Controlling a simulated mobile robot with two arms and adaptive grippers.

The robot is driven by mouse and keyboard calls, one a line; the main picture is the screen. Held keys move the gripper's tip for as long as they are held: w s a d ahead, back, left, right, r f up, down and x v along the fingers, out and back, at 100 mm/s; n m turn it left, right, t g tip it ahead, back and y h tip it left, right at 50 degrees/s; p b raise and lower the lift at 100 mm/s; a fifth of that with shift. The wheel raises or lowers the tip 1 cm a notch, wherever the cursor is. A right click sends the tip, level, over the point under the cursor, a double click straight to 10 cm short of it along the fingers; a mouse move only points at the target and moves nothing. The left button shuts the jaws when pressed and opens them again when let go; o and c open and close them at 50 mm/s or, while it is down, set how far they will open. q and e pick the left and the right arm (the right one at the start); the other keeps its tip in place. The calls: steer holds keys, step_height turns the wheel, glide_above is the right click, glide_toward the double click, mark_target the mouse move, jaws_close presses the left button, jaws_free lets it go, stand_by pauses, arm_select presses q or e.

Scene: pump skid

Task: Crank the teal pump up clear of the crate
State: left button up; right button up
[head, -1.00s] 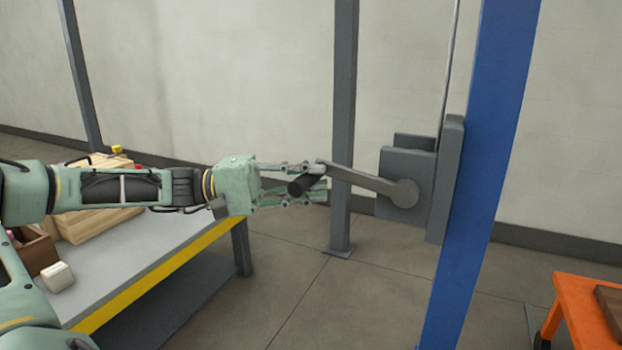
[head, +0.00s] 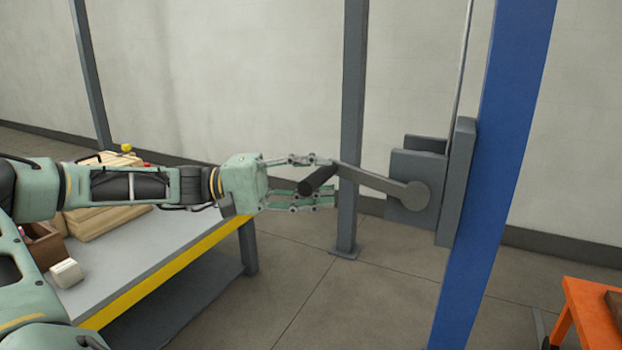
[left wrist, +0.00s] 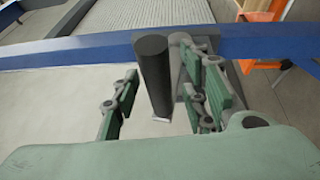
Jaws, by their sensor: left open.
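The winch crank has a grey arm (head: 380,182) and a black handle grip (head: 318,181). The crank arm points left from the grey winch housing (head: 414,180) on the blue post (head: 500,170). My left gripper (head: 325,180) is open, with its fingers above and below the black handle. In the left wrist view the black handle (left wrist: 154,75) stands between the two green fingers (left wrist: 160,105), with gaps visible on both sides. A thin cable (head: 461,70) runs up from the winch. The teal pump and the crate are not recognisable in these frames. My right gripper is not in view.
A workbench (head: 150,250) with a yellow edge stands at lower left, holding wooden boxes (head: 105,215) and a small white block (head: 66,273). A grey post (head: 352,120) stands behind the crank. An orange cart (head: 590,310) is at lower right. Open floor lies between.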

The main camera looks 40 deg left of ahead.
arm_select(q)
steer(key=v, duration=1.2)
stand_by(1.2)
